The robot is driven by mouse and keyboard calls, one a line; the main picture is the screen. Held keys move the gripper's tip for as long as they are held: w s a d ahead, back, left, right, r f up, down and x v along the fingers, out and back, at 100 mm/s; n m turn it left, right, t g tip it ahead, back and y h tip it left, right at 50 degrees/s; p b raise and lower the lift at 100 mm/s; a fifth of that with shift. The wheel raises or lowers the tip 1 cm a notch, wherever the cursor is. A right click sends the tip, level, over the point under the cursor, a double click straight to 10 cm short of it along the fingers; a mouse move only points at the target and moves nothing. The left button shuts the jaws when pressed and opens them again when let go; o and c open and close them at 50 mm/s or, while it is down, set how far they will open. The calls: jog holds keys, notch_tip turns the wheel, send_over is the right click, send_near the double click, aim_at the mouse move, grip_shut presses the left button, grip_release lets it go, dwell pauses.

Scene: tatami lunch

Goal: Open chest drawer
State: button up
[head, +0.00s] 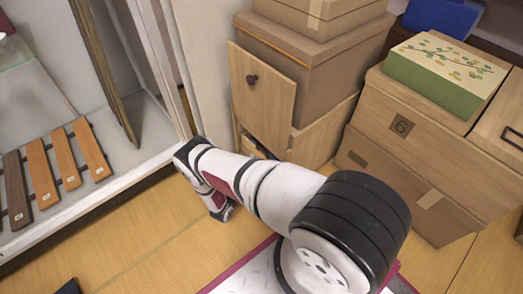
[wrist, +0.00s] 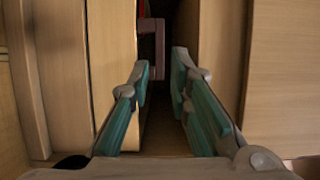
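The pale wooden chest (head: 318,138) stands against the wall under cardboard boxes in the head view. A wooden front panel with a dark round knob (head: 252,79) stands at its upper left. Below it is a dark opening, partly hidden by my arm. In the wrist view my gripper (wrist: 163,62) is open, its two teal-padded fingers apart with nothing between them. A dark bracket-like handle (wrist: 152,45) shows just beyond the left fingertip, beside a pale wooden panel (wrist: 111,75). I cannot tell whether the finger touches it. My fingertips do not show in the head view.
Cardboard boxes (head: 315,65) are stacked on the chest. A low shelf with wooden slats (head: 55,165) is at left.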

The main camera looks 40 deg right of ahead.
aim_at(262, 150)
jog(key=b+x, duration=0.2)
jog(key=x, duration=0.6)
jog(key=shift+w+d, duration=0.1)
jog(key=shift+d, duration=0.15)
jog(key=shift+c, duration=0.5)
grip_shut()
